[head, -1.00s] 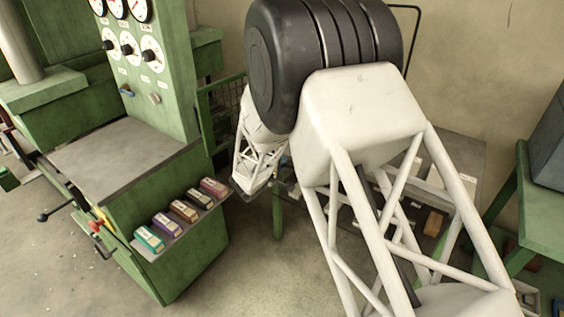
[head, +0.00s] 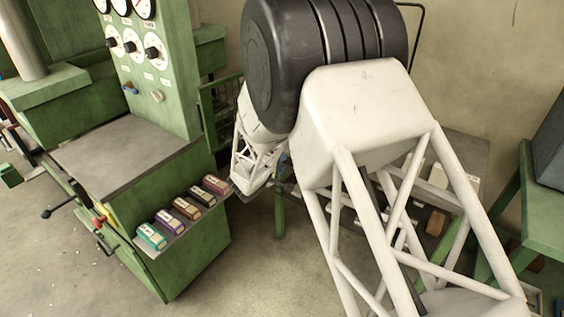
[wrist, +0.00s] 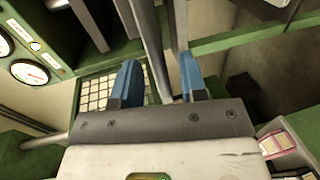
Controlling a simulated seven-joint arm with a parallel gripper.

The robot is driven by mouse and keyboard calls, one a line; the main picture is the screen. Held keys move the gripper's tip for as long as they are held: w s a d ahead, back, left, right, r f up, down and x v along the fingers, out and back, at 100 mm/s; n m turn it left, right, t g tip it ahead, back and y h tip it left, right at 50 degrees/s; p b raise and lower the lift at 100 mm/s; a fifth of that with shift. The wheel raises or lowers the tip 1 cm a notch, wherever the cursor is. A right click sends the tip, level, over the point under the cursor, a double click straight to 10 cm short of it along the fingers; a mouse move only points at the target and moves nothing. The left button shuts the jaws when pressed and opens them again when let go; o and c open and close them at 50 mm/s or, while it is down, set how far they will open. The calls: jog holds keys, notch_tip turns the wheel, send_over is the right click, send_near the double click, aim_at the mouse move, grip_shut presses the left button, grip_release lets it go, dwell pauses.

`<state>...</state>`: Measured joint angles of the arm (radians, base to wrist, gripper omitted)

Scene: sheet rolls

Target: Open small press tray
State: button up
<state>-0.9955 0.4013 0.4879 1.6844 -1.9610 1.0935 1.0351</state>
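In the wrist view my gripper (wrist: 160,82) has two blue fingers standing well apart. Nothing is clearly held between them. Grey metal bars (wrist: 150,42) show beyond and between the fingertips; I cannot tell whether they touch. I cannot pick out the small press tray with certainty in either view.
A green cabinet (head: 185,265) stands at left with a shelf of several coloured boxes (head: 186,209). A gauge panel (head: 160,85) rises behind it. A green table (head: 545,215) is at right. A light grid panel (wrist: 97,95) lies left of the fingers. Bare floor is in front.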

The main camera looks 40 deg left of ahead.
jog(key=shift+v, duration=2.85)
